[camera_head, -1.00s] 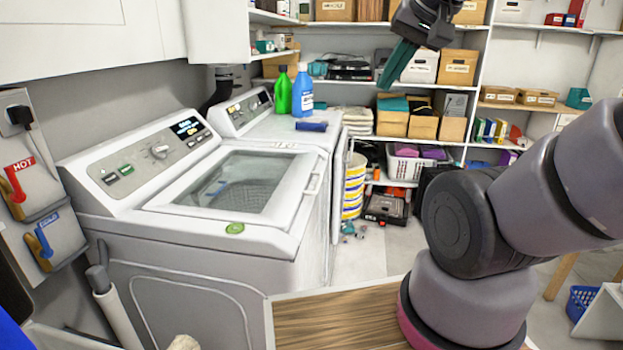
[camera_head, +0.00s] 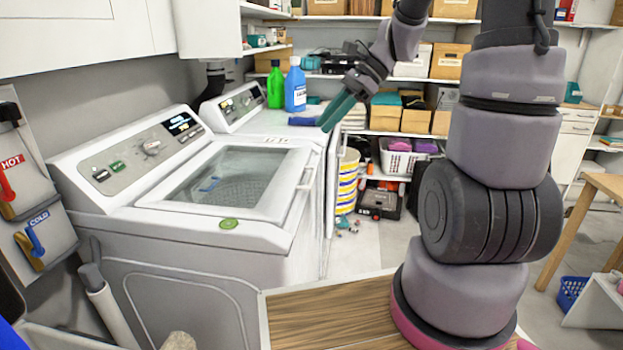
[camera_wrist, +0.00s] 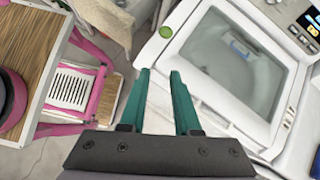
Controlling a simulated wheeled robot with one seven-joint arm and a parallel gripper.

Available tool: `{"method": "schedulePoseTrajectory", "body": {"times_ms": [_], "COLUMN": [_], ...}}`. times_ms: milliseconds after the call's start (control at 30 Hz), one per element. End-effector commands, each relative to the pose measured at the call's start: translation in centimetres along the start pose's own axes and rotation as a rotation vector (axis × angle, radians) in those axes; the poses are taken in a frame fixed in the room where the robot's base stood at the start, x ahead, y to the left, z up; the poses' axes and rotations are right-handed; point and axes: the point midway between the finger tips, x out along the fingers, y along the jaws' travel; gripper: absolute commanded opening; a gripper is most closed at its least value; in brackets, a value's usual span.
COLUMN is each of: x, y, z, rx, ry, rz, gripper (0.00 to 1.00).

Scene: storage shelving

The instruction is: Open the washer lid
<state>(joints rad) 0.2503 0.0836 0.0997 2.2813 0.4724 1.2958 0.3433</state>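The washer (camera_head: 190,236) stands at the left with its glass-windowed lid (camera_head: 232,182) closed flat on top. A handle (camera_head: 306,178) runs along the lid's right edge. My gripper (camera_head: 325,122) has teal fingers and is above and beyond the handle, near the washer's right rear corner, pointing down to the left. In the wrist view my gripper (camera_wrist: 161,72) shows its two fingers apart with nothing between them. The lid's window also shows in the wrist view (camera_wrist: 228,62), to the right of the fingers.
A green bottle (camera_head: 276,85) and a blue bottle (camera_head: 295,86) stand on the second machine behind. Shelves with boxes (camera_head: 447,62) line the back wall. A striped bucket (camera_head: 347,182) stands right of the machines. A wooden surface (camera_head: 330,318) is in front. Floor right of the washer is partly free.

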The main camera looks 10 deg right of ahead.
Motion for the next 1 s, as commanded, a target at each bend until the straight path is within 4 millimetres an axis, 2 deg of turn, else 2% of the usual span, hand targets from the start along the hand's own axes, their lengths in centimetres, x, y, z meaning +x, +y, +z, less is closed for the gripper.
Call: {"method": "schedulePoseTrajectory", "body": {"times_ms": [100,367,600,733,900,1000], "x": [2.1,6.0,9.3,11.2,13.5,14.5], "y": [-2.2,-7.1,-10.8,-12.1,-12.6,-12.5], "z": [-2.2,-7.5,-14.7,-19.4,-25.2,-27.6], "rx": [0.232,0.73,1.179,1.412,1.659,1.75], "ry": [-0.152,-0.494,-0.836,-1.035,-1.272,-1.371], "rz": [0.018,0.042,0.059,0.067,0.07,0.07], "gripper": [0.31,0.31,0.31,0.31,0.31,0.31]}}
